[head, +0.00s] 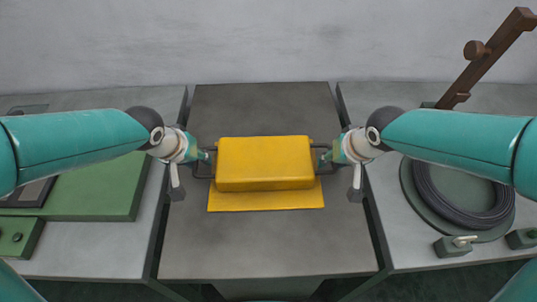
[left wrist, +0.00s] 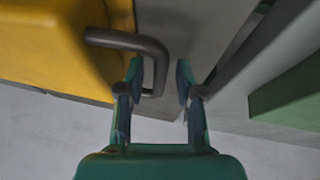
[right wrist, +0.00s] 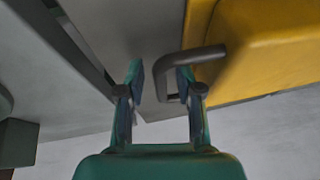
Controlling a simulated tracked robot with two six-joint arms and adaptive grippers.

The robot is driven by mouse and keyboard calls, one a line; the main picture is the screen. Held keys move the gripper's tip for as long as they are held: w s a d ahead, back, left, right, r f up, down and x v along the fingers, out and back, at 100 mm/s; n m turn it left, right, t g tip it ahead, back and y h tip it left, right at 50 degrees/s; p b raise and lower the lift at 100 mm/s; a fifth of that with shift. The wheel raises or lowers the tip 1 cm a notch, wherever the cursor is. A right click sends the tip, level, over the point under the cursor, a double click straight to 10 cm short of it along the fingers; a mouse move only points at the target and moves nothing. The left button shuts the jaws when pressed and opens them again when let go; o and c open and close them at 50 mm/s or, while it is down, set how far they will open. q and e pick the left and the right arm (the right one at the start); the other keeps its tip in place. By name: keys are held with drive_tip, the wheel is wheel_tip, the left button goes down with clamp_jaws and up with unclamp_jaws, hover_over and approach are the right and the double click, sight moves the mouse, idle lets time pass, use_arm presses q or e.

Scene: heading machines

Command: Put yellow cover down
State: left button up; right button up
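The yellow cover (head: 265,163), a boxy lid with a flat flange at its front, sits upright at the middle of the dark centre table (head: 265,245). It has a dark handle on each side. My left gripper (head: 198,160) is at the left handle; in the left wrist view the handle (left wrist: 153,52) reaches between the parted fingers (left wrist: 159,85). My right gripper (head: 337,158) is at the right handle; in the right wrist view the handle (right wrist: 190,59) reaches between the parted fingers (right wrist: 160,85). Neither gripper is clamped on its handle.
A green panel (head: 105,188) lies on the left table. The right table holds a coil of dark cable (head: 463,205), a small grey block (head: 454,247) and a brown lever (head: 488,55). Gaps separate the tables. The front of the centre table is clear.

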use_arm(q)
drive_tip(key=shift+s+r, duration=0.1)
drive_tip(key=shift+r, duration=0.15)
use_arm(e)
drive_tip(key=shift+r, duration=0.1)
use_arm(q)
drive_tip(key=v, duration=1.1)
drive_tip(key=shift+r, duration=0.2)
use_arm(e)
drive_tip(key=v, duration=1.1)
drive_tip(key=shift+s+r, duration=0.25)
drive_tip(key=shift+r, duration=0.1)
